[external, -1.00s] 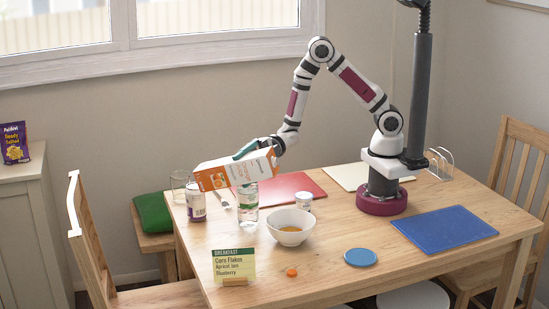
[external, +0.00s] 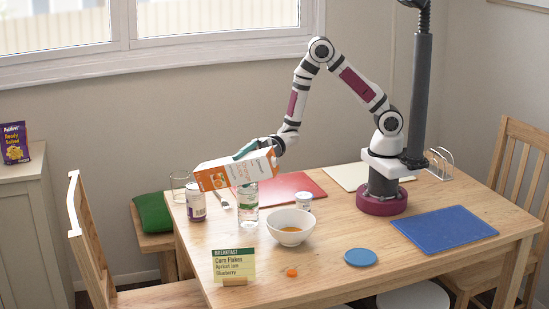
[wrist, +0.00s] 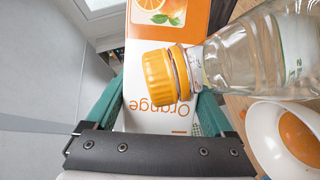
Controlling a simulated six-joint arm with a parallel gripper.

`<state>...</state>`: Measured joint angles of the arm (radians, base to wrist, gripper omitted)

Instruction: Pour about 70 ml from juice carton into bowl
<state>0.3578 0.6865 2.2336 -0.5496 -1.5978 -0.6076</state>
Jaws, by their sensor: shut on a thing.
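My gripper (external: 252,150) is shut on the white and orange juice carton (external: 222,175) and holds it above the table, lying almost flat with its left end lower. In the wrist view the carton (wrist: 168,22) lies between my teal fingers (wrist: 155,105). The white bowl (external: 291,238) stands on the table to the right of and below the carton, with orange-brown contents inside. The bowl (wrist: 262,135) also shows at the lower right of the wrist view. I see no stream of juice. The carton's opening is not clearly visible.
A clear bottle (external: 247,208) stands just below the carton; its orange cap (wrist: 165,77) overlaps the carton in the wrist view.

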